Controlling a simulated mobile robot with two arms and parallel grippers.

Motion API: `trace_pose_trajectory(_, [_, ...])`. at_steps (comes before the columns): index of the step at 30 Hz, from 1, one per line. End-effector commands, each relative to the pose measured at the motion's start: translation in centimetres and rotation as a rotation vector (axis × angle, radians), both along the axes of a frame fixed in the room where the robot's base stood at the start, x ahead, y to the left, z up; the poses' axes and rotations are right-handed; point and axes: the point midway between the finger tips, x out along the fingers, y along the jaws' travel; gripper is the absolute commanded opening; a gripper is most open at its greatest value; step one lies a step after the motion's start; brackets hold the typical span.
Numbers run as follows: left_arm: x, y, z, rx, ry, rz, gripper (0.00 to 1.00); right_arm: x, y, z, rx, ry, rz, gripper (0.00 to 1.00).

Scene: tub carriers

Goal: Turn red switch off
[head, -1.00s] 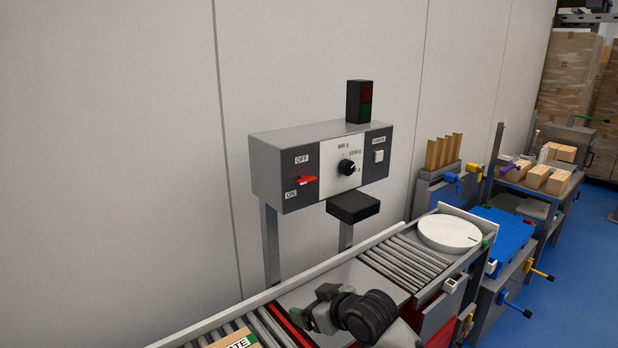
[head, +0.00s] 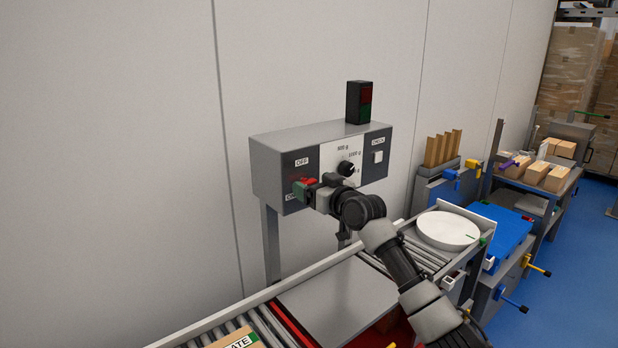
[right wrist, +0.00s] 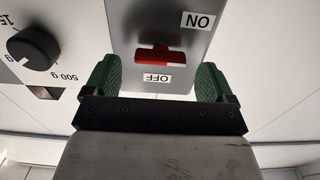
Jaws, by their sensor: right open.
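The red switch (right wrist: 160,57) is on the front of the grey control box (head: 262,172), between its OFF and ON labels. In the head view my right gripper (head: 304,189) is in front of the switch and hides most of it. In the right wrist view the gripper (right wrist: 158,74) is open, with one green finger on each side of the switch and visible space around it. The OFF label (right wrist: 157,78) and ON label (right wrist: 197,21) appear upside down there. I cannot tell the switch's exact position. My left gripper is not in view.
A black dial (head: 346,169) and a white check button (head: 378,157) are right of the switch. A dark indicator lamp (head: 359,103) stands on the box. The wall is close behind.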

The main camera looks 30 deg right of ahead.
Motion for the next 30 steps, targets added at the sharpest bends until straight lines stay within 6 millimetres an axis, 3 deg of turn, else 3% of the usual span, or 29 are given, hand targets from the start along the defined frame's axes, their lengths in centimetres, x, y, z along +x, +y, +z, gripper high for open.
trace_pose_trajectory(6, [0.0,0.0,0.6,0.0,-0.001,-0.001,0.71,1.9,0.1,0.1,0.002,-0.001,0.0,0.85])
trace_pose_trajectory(17, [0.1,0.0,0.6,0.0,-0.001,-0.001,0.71,2.3,0.2,-0.1,-0.001,0.001,0.0,0.85])
trace_pose_trajectory(27, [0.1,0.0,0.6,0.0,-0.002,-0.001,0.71,2.3,0.2,-0.1,-0.001,0.001,0.0,0.36])
trace_pose_trajectory(30, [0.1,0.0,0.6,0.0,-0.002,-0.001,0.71,2.3,0.2,-0.1,0.002,0.001,0.0,0.36])
